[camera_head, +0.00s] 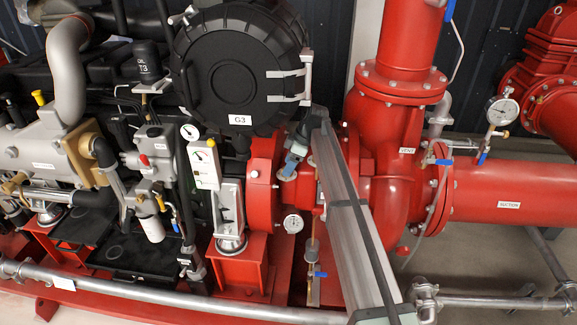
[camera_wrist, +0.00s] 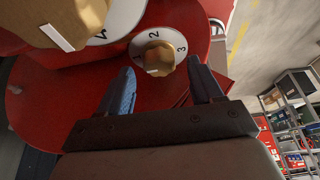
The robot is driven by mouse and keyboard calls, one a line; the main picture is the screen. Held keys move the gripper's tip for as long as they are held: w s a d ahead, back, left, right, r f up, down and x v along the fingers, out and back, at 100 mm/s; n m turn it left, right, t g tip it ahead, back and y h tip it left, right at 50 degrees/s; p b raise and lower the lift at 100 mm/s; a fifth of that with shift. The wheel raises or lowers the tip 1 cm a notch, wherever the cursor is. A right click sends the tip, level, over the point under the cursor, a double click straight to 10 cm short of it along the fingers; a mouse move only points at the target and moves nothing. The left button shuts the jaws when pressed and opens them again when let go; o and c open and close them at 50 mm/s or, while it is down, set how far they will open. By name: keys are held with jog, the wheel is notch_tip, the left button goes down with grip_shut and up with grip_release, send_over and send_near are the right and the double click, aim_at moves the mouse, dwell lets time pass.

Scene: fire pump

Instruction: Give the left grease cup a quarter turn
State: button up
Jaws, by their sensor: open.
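My gripper (camera_wrist: 161,74) is open, with its two blue fingers apart. In the wrist view a small tan grease cup (camera_wrist: 154,58) on a white dial marked 1, 2 and 3 lies between and just beyond the fingertips; I see no contact. A second, larger-looking tan cup (camera_wrist: 78,22) on a white dial showing a 4 is at the upper left, partly cut off. I cannot tell for certain which one is the left cup. In the head view my gripper (camera_head: 293,161) is just above a small pale disc (camera_head: 288,175) on the red housing; its cup is mostly hidden.
The red pump casing (camera_head: 390,165) stands to the right. A black round housing labelled G3 (camera_head: 238,66) is above left. A grey pipe rail (camera_head: 170,298) runs along the front. In the wrist view, shelves (camera_wrist: 290,110) stand far right.

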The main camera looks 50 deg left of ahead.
jog(key=shift+s+a+f, duration=0.15)
jog(key=shift+f, duration=0.35)
jog(key=shift+c, duration=0.3)
jog(key=c, duration=1)
